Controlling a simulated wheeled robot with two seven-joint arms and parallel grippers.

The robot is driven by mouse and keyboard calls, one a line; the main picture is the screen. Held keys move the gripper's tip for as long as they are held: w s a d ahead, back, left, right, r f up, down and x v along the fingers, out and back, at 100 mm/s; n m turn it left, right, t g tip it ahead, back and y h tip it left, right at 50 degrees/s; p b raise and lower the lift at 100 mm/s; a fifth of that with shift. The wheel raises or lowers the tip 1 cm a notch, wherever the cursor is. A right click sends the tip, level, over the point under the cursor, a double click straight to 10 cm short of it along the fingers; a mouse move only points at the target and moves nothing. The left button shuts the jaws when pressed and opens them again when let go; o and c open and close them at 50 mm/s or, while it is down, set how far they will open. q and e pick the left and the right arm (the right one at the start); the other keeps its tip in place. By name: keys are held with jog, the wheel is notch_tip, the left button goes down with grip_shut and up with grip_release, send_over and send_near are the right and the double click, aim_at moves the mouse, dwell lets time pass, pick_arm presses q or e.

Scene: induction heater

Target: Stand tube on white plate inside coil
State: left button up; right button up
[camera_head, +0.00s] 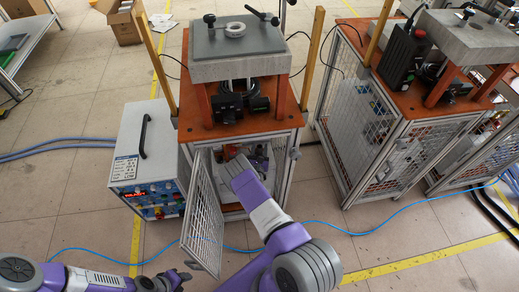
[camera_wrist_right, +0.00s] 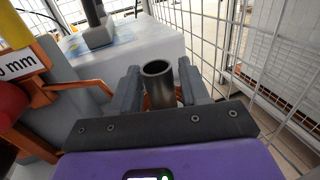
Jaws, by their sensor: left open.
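My right arm reaches through the open mesh door into the lower cage in the head view, and its gripper is mostly hidden there. In the right wrist view, my right gripper (camera_wrist_right: 159,88) has its two grey fingers closed on either side of a dark metal tube (camera_wrist_right: 159,88). The tube is upright, with its open end towards the camera; its lower end is hidden by the gripper body. My left gripper (camera_head: 183,277) is open and empty at the bottom of the head view, outside the cage.
The mesh door (camera_head: 205,215) stands open left of my right arm. In the wrist view, a pale block (camera_wrist_right: 125,55) and orange parts (camera_wrist_right: 60,85) lie left of the tube, with mesh close on the right. A control box (camera_head: 148,160) stands left of the cage.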

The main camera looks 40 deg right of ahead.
jog(key=shift+r, duration=0.1)
jog(key=shift+r+p, duration=0.25)
jog(key=shift+p, duration=0.05)
jog(key=shift+s+a+r+p, duration=0.1)
jog(key=shift+a+r+p, duration=0.1)
jog(key=shift+p, duration=0.1)
jog(key=p+v, duration=0.3)
jog(key=v, duration=0.8)
jog(key=shift+s+a+f, duration=0.15)
jog(key=shift+s, duration=0.1)
